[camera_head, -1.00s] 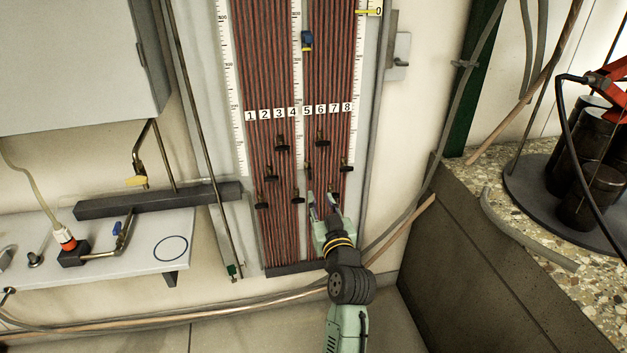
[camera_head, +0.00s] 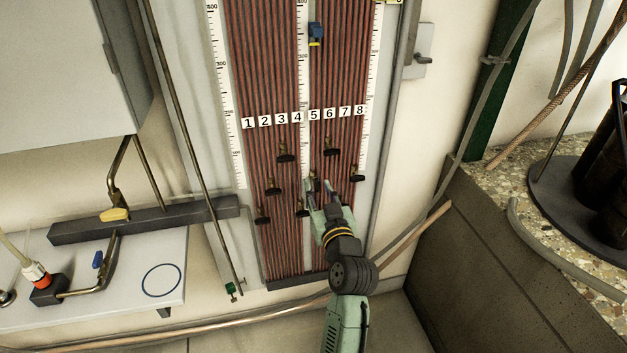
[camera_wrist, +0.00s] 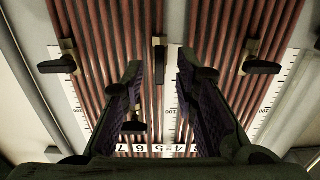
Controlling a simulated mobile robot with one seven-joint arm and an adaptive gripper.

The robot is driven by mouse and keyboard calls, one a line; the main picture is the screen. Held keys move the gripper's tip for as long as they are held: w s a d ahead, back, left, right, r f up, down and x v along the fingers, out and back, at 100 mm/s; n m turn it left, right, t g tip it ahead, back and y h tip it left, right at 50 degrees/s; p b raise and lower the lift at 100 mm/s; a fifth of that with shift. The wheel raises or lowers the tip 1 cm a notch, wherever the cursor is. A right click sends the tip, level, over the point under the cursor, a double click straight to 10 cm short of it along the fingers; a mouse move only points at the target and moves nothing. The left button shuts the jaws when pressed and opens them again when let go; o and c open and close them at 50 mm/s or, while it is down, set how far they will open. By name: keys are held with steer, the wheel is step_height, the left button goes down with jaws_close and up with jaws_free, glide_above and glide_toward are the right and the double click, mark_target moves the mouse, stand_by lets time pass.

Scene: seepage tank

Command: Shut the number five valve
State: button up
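The number five valve (camera_head: 316,176) is a small brass valve on the tube panel, below the number 5 label, partly hidden by my gripper in the head view. In the wrist view it shows as a brass valve with a narrow dark handle (camera_wrist: 158,52), upper middle. Its handle looks narrower there than the neighbouring black handles, which lie crosswise. My gripper (camera_head: 320,187) is open and empty, pointing up at the panel. In the wrist view the valve appears in the gap between the fingers (camera_wrist: 158,80). I cannot tell whether either finger touches it.
Neighbouring valves crowd close: one at lower left (camera_head: 302,210), one above right (camera_head: 331,149), one at right (camera_head: 357,176). A row of number labels (camera_head: 305,117) crosses the panel. A stone-topped ledge (camera_head: 490,240) stands to the right; a white shelf (camera_head: 130,280) is at left.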

steer(key=shift+w, duration=0.3)
steer(key=shift+s, duration=0.1)
steer(key=shift+c, duration=0.5)
jaws_close()
